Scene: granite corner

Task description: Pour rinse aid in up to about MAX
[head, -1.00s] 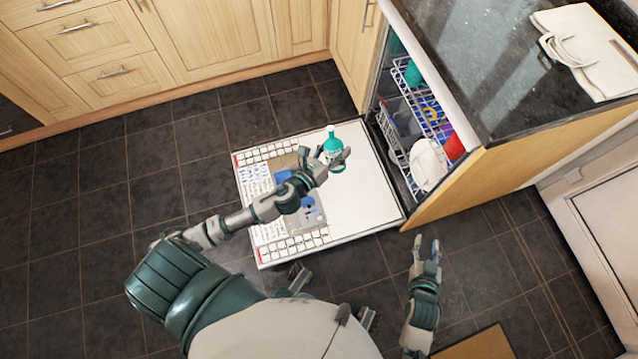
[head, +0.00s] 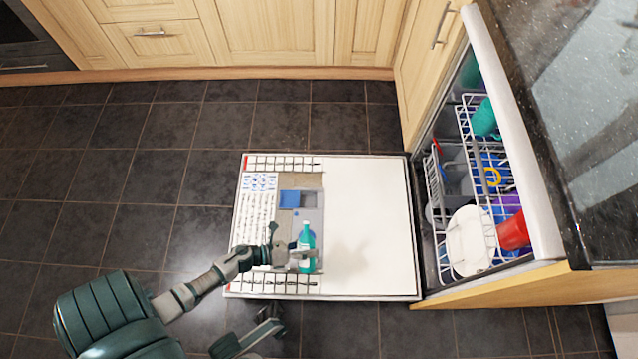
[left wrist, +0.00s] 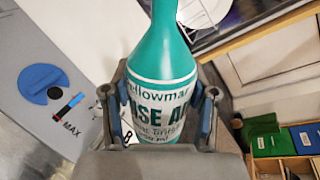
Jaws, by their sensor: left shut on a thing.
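In the left wrist view the bottle (left wrist: 166,90) stands between the fingers of the left gripper (left wrist: 165,105), neck up. The bottle is over the open dishwasher door (head: 370,225), near its dispenser panel (head: 288,200). In the left wrist view a round blue cap (left wrist: 43,84) lies on the grey panel, beside a level strip marked MAX (left wrist: 70,128).
The dishwasher (head: 470,180) holds racks with a white plate (head: 469,241), a red cup (head: 513,231) and teal items. Wooden cabinets (head: 260,30) stand behind. A dark counter (head: 590,130) is at the right. The dark tiled floor at the left is clear.

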